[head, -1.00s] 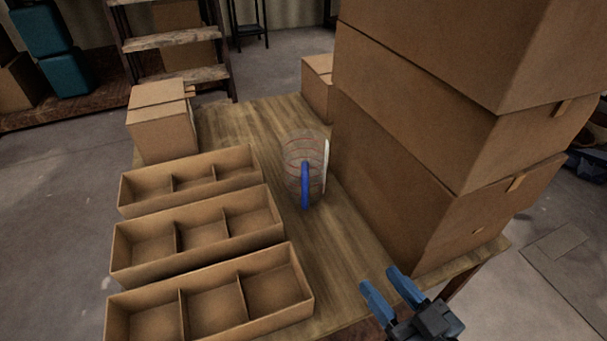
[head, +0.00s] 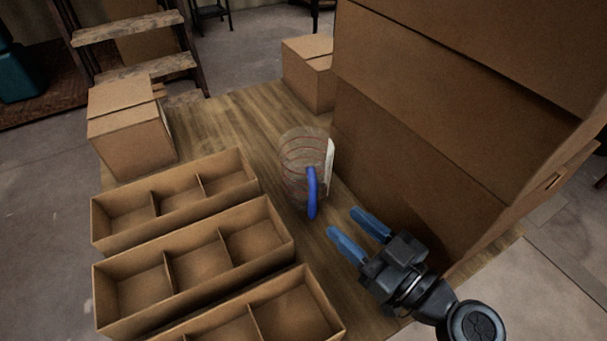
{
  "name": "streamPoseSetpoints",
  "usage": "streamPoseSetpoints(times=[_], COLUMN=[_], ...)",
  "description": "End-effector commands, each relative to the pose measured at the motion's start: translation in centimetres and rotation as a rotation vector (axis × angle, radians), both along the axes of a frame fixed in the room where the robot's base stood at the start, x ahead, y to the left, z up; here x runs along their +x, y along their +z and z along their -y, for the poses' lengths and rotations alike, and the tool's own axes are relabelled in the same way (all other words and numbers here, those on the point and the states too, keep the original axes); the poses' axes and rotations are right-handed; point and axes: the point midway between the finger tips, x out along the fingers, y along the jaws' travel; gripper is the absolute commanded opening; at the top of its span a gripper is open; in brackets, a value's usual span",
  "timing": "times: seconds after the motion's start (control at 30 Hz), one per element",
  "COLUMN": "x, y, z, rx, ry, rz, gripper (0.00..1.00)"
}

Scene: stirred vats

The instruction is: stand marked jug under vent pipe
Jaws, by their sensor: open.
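The marked jug (head: 301,155) stands upright on the wooden table in the head view. It is clear, with red rings around it, a blue handle (head: 312,192) facing me and a white strip (head: 330,166) on its right side. My gripper (head: 352,224) is open and empty, just to the right of and nearer than the handle, with its blue fingers pointing toward the jug. It is apart from the jug. No vent pipe shows in this view.
Tall stacked cardboard boxes (head: 420,130) stand close on the right of the jug and gripper. Several divided cardboard trays (head: 190,262) lie on the left. Closed boxes stand at the back left (head: 130,135) and back right (head: 310,72). Bare table (head: 235,122) lies behind the jug.

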Motion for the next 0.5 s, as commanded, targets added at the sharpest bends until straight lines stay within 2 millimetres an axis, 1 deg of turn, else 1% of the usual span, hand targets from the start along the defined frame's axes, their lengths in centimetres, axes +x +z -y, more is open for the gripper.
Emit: streamPoseSetpoints(times=[0.27,0.5], x=[2.0,4.2], y=[0.3,0.3], z=[-2.1,-4.6], rx=[-0.001,-0.001], ry=[0.001,0.002], rz=[0.0,0.001], gripper=[0.46,0.46])
